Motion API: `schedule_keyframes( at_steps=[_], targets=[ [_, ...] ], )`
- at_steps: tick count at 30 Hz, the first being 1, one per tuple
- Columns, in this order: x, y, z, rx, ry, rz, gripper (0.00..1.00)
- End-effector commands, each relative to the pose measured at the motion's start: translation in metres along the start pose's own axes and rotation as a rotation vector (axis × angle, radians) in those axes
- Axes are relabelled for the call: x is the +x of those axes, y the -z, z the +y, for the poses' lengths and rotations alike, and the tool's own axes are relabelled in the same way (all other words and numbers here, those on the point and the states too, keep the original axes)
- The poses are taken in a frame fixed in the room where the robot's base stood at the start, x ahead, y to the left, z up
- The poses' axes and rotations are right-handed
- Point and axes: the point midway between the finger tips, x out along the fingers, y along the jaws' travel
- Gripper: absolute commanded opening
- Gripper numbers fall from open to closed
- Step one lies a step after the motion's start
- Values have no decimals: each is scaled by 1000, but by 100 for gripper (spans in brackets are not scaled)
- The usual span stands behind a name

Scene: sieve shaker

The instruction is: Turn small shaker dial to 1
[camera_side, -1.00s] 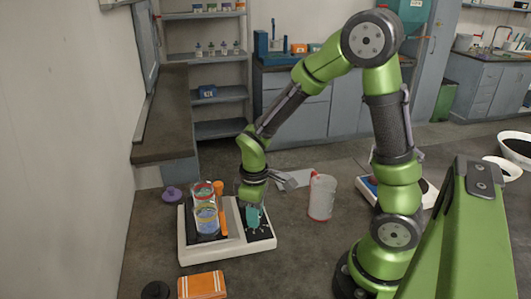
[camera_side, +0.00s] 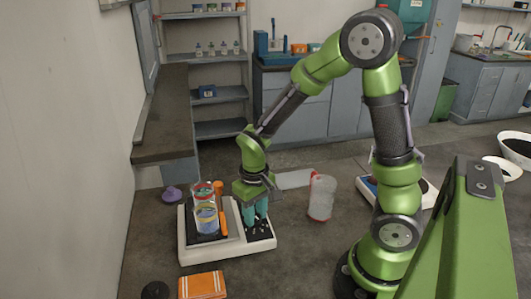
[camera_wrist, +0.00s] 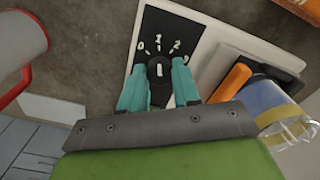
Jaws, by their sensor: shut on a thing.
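The small shaker (camera_side: 222,250) is a white base with a black dial panel (camera_wrist: 182,28) marked 0, 1, 2 and a partly seen further number. The black dial knob (camera_wrist: 158,68) carries a white mark that looks upright, roughly toward the 1. My gripper (camera_wrist: 160,82) points down at the panel, its two teal fingers on either side of the knob and shut on it. In the side view, my gripper (camera_side: 255,222) stands over the right part of the shaker and hides the knob.
Clear sieve cups (camera_side: 206,220) and an orange-handled tool (camera_side: 221,217) stand on the shaker's left part. A clear jug with a red rim (camera_side: 321,198) is to the right.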

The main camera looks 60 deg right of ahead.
Motion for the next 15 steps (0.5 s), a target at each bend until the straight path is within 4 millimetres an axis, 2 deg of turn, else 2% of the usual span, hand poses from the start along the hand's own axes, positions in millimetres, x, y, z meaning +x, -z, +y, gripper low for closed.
schedule_keyframes(
  at_steps=[14, 15],
  targets=[
    [-1, 0, 0, 14, 1, 1, 1],
    [-1, 0, 0, 14, 1, 1, 37]
  ],
)
